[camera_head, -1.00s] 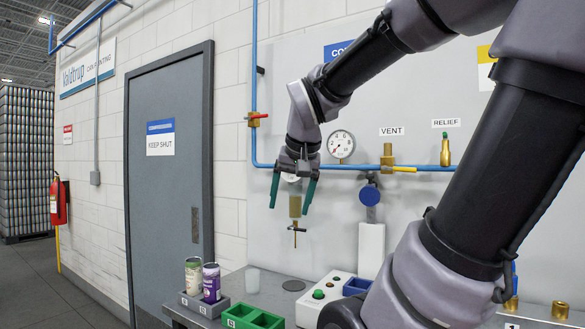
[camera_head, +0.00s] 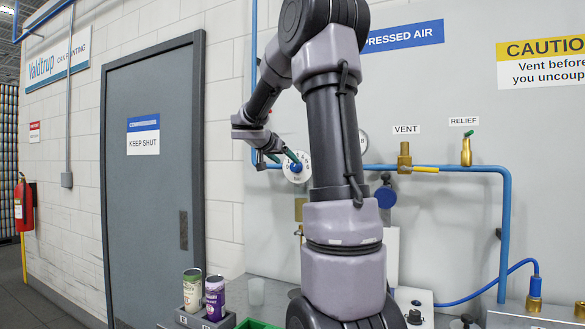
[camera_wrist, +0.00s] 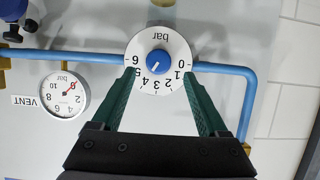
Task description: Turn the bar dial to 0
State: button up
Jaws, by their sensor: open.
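The bar dial is a white disc marked 0 to 6 with a blue centre knob; it shows in the head view (camera_head: 296,169) and upside down in the wrist view (camera_wrist: 158,60). A white mark on the knob points to the lower left in the wrist view, around 4; the exact number is too small to tell. My gripper (camera_wrist: 160,70) is open, its green fingertips on either side of the dial's lower half in that view. Whether they touch it I cannot tell. In the head view my gripper (camera_head: 277,158) is at the dial's left.
A blue pipe (camera_head: 460,169) runs along the wall past the dial. A pressure gauge (camera_wrist: 67,95) is beside it. The vent valve (camera_head: 405,158) and relief valve (camera_head: 466,150) are to the right. Two cans (camera_head: 204,293) stand on the bench below.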

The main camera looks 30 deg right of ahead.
aim_at(294, 167)
jog(key=x, duration=0.6)
jog(key=shift+d+f, duration=0.15)
jog(key=shift+c, duration=0.4)
jog(key=c, duration=1.1)
jog(key=shift+c, duration=0.2)
